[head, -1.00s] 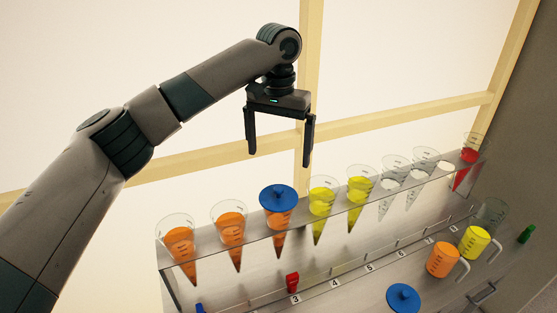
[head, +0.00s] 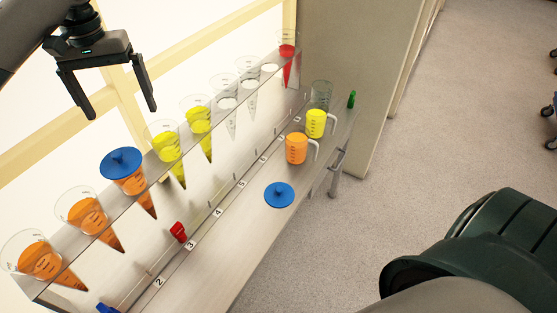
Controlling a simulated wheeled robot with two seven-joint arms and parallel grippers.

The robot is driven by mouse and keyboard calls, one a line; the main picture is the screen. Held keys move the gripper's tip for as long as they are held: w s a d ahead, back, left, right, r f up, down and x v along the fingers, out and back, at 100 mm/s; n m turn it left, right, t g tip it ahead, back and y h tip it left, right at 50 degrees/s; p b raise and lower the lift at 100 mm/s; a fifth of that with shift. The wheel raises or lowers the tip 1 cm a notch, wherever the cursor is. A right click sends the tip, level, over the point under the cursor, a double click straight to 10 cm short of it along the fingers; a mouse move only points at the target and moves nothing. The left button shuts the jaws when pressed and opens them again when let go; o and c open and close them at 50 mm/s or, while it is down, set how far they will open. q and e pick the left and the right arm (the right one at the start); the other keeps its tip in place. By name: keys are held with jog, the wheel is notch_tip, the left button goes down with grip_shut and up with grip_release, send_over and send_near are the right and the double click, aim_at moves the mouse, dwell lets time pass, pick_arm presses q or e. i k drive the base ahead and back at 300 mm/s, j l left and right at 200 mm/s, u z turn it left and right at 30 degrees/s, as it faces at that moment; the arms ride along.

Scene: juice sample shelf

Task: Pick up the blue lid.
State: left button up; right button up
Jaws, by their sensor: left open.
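One blue lid (head: 279,195) lies flat on the lower counter, right of the number labels, with a small knob on top. Another blue lid (head: 121,162) sits on top of an orange-filled cone (head: 133,187) in the upper rack. My left gripper (head: 122,112) is open and empty, fingers pointing down, at the upper left above the rack. It is apart from both lids. My right gripper is not in view.
The rack (head: 75,258) holds several cones with orange, yellow, clear and red contents. An orange jug (head: 296,148), a yellow jug (head: 316,123) and a clear beaker (head: 321,94) stand at the counter's far end. Red (head: 179,232) and green (head: 351,99) clips show. Open floor lies right.

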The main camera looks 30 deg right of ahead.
aim_at(277, 195)
jog(key=z, duration=1)
